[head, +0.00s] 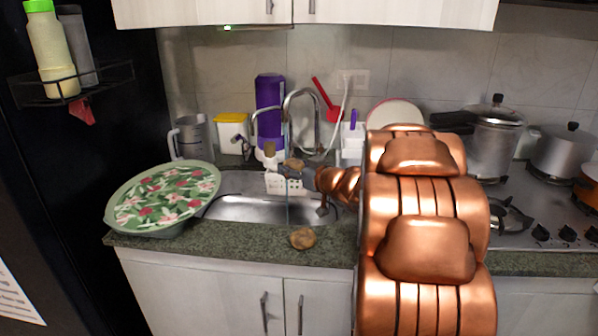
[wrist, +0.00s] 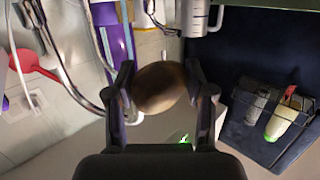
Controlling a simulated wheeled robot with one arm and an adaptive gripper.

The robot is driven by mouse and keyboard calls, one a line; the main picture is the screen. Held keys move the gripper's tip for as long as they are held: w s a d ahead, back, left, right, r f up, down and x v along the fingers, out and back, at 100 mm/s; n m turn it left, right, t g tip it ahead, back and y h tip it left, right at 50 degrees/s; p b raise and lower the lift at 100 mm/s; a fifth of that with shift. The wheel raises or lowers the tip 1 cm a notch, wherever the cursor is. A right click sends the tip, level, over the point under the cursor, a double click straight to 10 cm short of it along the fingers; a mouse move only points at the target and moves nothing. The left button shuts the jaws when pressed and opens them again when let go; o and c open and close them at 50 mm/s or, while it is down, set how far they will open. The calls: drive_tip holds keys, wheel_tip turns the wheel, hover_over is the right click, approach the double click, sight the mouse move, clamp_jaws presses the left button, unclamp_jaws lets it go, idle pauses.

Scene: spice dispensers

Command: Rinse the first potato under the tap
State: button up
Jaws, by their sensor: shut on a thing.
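My gripper (wrist: 160,80) is shut on a brown potato (wrist: 158,88), with one finger on each side of it in the wrist view. In the head view this potato (head: 294,164) is up over the sink (head: 262,207), at the tap (head: 300,98). A thin bluish stream of water (head: 288,205) runs down into the sink and lines up with the potato. My copper arm hides much of the gripper there. A second potato (head: 303,238) lies on the counter at the sink's front edge.
A green floral tray (head: 165,197) stands left of the sink. A purple bottle (head: 270,98), a yellow-lidded container (head: 232,131) and a metal jug (head: 190,137) stand behind. The stove with pots (head: 495,140) is at right. A dark fridge is at left.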

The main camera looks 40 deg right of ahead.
sight(293, 162)
drive_tip(key=w+d+f+p, duration=0.2)
drive_tip(key=w+d, duration=0.3)
drive_tip(key=w, duration=0.3)
drive_tip(key=shift+w+d, duration=0.2)
idle(0.5)
drive_tip(key=shift+s+d+p, duration=0.1)
drive_tip(key=shift+d+p, duration=0.05)
drive_tip(key=shift+p, duration=0.15)
idle(0.4)
drive_tip(key=shift+s+d+p, duration=0.2)
drive_tip(key=shift+d+p, duration=0.15)
drive_tip(key=shift+p, duration=0.1)
drive_tip(key=shift+w+a, duration=0.1)
drive_tip(key=shift+a, duration=0.05)
drive_tip(key=shift+w+a, duration=0.2)
drive_tip(key=shift+a, duration=0.2)
